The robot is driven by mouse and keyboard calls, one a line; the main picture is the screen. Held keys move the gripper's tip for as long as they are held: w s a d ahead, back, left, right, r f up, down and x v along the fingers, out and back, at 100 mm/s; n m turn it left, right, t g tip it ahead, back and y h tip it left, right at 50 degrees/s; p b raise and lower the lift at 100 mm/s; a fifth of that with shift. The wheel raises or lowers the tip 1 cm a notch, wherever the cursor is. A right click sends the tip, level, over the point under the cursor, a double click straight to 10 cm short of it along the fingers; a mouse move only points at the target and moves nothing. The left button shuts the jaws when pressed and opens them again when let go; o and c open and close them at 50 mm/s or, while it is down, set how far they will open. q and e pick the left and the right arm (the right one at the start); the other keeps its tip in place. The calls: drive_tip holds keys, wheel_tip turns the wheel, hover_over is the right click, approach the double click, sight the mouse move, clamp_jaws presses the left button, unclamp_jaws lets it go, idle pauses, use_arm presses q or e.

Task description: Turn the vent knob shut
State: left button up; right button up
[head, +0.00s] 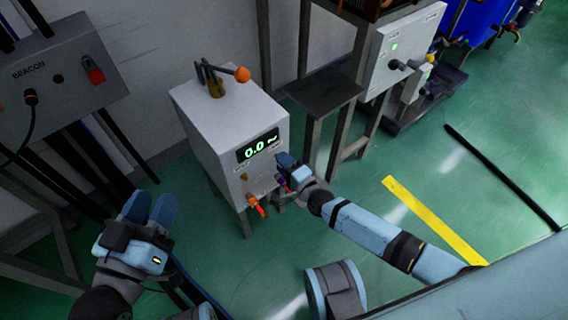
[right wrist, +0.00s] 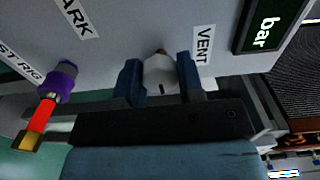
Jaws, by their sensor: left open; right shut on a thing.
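The vent knob (right wrist: 161,74) is a pale faceted knob with a dark mark, beside the VENT label in the right wrist view. My right gripper (right wrist: 158,80) has its two blue fingers shut on it, one on each side. In the head view my right gripper (head: 286,168) is against the lower front of the grey box (head: 215,125), and it hides the knob there. The box's display (head: 257,146) reads 0.0 in green, with bar beside it. My left gripper (head: 149,208) is open and empty, left of the box and away from it.
A BEACON panel (head: 60,75) stands at left. Green floor (head: 440,200) with a yellow stripe (head: 430,218) is open at right.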

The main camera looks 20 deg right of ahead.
use_arm(q)
drive_tip(key=shift+f, duration=0.15)
idle(0.4)
use_arm(e)
drive_tip(key=o, duration=0.9)
drive_tip(key=shift+a, duration=0.1)
drive_tip(key=shift+o, duration=0.2)
use_arm(q)
drive_tip(key=shift+n+t, duration=0.3)
drive_tip(key=shift+t, duration=0.6)
drive_tip(key=r+p, duration=0.1)
drive_tip(key=r, duration=0.1)
drive_tip(key=r+p, duration=0.2)
drive_tip(key=r, duration=0.1)
drive_tip(key=shift+s+a, duration=0.15)
drive_tip(key=shift+a, duration=0.05)
use_arm(e)
drive_tip(key=v, duration=1.4)
use_arm(q)
drive_tip(key=shift+r, duration=0.1)
use_arm(e)
drive_tip(key=shift+w, duration=0.1)
